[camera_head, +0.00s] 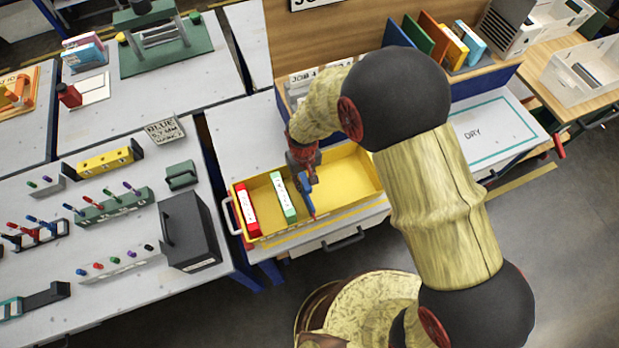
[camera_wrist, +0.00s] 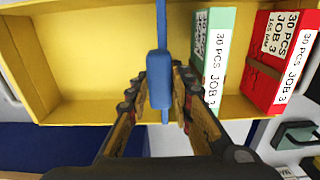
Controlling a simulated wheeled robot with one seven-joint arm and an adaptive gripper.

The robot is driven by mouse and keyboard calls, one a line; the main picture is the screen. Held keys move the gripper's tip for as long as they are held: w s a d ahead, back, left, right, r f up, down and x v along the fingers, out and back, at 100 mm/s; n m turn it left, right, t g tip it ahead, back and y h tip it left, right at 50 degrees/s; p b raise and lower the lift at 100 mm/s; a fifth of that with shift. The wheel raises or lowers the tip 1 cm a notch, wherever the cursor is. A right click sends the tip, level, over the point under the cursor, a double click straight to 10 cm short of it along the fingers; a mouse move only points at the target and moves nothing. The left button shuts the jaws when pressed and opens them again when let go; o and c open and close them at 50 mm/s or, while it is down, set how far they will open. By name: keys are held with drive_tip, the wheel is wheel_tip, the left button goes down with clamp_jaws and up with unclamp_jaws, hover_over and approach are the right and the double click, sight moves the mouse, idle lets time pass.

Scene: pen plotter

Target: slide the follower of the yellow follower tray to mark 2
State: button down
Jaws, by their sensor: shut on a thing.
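The yellow follower tray (camera_head: 350,172) lies on the bench under my arm in the head view; its wall also shows in the wrist view (camera_wrist: 80,112). Its follower is blue (camera_head: 309,197) and stands across the tray, with a blue grip (camera_wrist: 160,80) between my fingers. My gripper (camera_wrist: 160,95) is shut on the follower's grip. A green box (camera_head: 283,197) and a red box (camera_head: 247,210) stand upright at the tray's left end in the head view. The follower stands close to the green box, with a narrow gap in the wrist view. I cannot read any marks.
The tray beyond the follower, right in the head view, is empty. A dark grey case (camera_head: 190,230) stands on the left bench. Coloured folders (camera_head: 440,40) stand behind my arm. A board marked DRY (camera_head: 490,135) lies to the right.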

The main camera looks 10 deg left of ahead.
drive_tip(key=s+a, duration=0.1)
drive_tip(key=a, duration=0.1)
drive_tip(key=shift+s+a, duration=0.4)
drive_tip(key=c, duration=1.6)
unclamp_jaws()
drive_tip(key=shift+o, duration=0.2)
wheel_tip(320, 180, up, 12)
